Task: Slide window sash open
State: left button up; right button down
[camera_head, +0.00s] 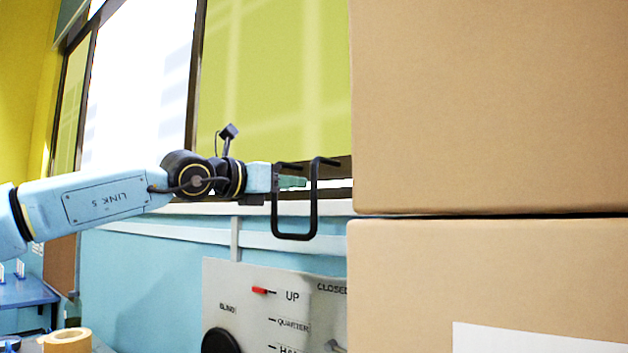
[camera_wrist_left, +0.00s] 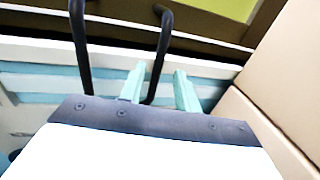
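The window sash has a yellow-green pane (camera_head: 280,80) in a dark frame, beside a bright white pane (camera_head: 140,75). A black U-shaped handle (camera_head: 295,237) stands out from the dark lower rail; it also shows in the left wrist view (camera_wrist_left: 80,45). My left gripper (camera_head: 292,182) is at the handle, its pale green fingers level with the handle's upper part. In the left wrist view the fingers (camera_wrist_left: 160,80) are apart, with the handle's right bar between them and its left bar outside. Clear gaps show; I see no firm grip. My right gripper is not in view.
Two large stacked cardboard boxes (camera_head: 490,110) fill the right, close beside the handle. A panel (camera_head: 270,300) marked UP and CLOSED, with a red marker and black knob, is below. A tape roll (camera_head: 67,340) and blue table (camera_head: 25,292) are lower left.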

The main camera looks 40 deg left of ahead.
pick_arm(q)
jog(key=w+p, duration=0.1)
jog(key=w, duration=0.3)
jog(key=w+p, duration=0.1)
jog(key=w, duration=0.2)
jog(key=shift+w+d+p, duration=0.1)
jog(key=shift+d+p, duration=0.2)
jog(key=shift+c, duration=0.4)
grip_shut()
dwell(0.8)
